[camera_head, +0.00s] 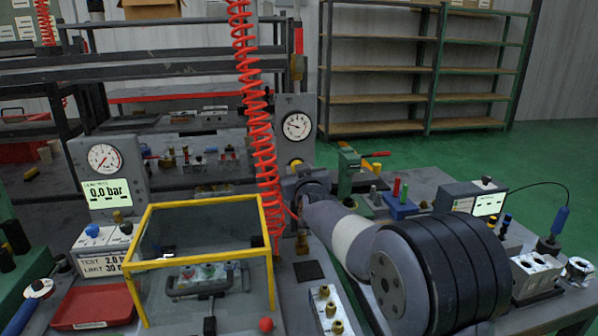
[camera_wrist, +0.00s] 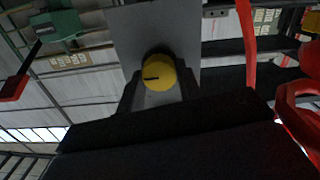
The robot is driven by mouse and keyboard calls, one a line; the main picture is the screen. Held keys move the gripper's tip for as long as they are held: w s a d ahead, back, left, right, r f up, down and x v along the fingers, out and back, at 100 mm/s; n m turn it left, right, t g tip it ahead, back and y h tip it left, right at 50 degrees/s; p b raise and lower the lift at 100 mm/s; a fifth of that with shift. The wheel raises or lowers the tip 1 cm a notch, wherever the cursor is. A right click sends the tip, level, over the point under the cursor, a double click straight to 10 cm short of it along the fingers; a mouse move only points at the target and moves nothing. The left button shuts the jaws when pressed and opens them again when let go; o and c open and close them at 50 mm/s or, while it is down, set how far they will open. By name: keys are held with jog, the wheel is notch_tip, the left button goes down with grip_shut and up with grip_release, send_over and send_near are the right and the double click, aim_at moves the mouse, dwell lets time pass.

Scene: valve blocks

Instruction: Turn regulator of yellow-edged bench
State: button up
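A round yellow regulator knob (camera_head: 296,163) with a dark mark sits on a grey upright panel (camera_head: 293,104), below a round white dial gauge (camera_head: 297,125). In the wrist view the knob (camera_wrist: 158,74) faces the camera on the grey panel (camera_wrist: 185,25). My gripper (camera_wrist: 160,84) is open, its dark fingers on the left and right of the knob with small gaps visible. Whether the fingers reach around the knob in depth I cannot tell. In the head view my gripper (camera_head: 298,182) is close to the knob, and the arm partly hides the panel's foot. A yellow-edged clear box (camera_head: 205,203) stands on the bench.
A red coiled hose (camera_head: 262,130) hangs just left of the panel. A gauge unit reading 0.0 bar (camera_head: 104,178) stands at left, above a red tray (camera_head: 92,306). A green vise-like tool (camera_head: 350,172) and blue block (camera_head: 399,207) are right of my gripper.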

jog(key=o, duration=0.4)
jog(key=v, duration=1.1)
jog(key=shift+b, duration=0.45)
jog(key=shift+w, duration=0.15)
jog(key=p+x, duration=0.1)
jog(key=x, duration=0.9)
jog(key=shift+w, duration=0.35)
jog(key=shift+s+a, duration=0.1)
